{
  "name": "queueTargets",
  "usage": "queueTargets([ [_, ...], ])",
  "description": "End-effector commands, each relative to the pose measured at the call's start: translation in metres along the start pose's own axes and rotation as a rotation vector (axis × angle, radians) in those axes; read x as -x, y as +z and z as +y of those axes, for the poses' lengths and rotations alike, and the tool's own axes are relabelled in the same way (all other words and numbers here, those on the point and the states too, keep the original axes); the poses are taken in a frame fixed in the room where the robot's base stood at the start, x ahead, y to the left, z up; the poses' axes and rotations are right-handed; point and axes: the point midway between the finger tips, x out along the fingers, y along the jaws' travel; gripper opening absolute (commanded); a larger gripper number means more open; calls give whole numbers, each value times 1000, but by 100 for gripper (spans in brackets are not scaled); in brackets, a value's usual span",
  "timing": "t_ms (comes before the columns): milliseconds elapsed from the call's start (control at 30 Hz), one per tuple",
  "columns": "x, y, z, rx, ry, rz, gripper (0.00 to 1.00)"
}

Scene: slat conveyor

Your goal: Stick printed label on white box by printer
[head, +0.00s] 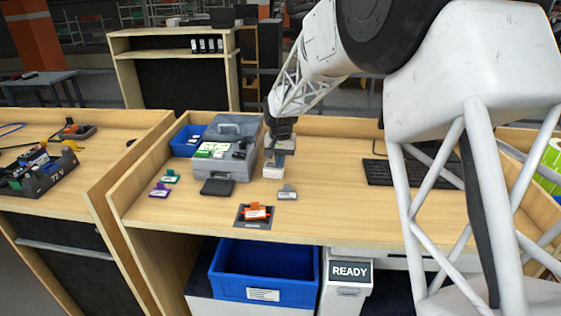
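My gripper (281,138) is over the back middle of the desk, pointing down, small and dark in the head view. Just below it is a small white box-like object (273,170), standing on the desk right of a grey machine (236,131) that may be the printer. A grey-white piece shows at the fingertips, above the white object. I cannot tell whether it is held, whether it touches the white object, or whether the fingers are shut. No printed label can be clearly made out there. A white unit with a READY display (349,271) sits below the desk front.
An orange clip-like piece (256,212) lies on a dark pad. A grey one (288,193), a green one (170,177) and a purple one (159,190) lie nearby. A blue bin (265,290) is below.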

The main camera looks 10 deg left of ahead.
Motion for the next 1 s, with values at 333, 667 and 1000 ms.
queueTargets([
  [333, -1, 0, 0, 0, 0, -1, 32],
  [667, 0, 0, 0, 0, 0, 0, 52],
  [1000, 0, 0, 0, 0, 0, 0, 55],
])
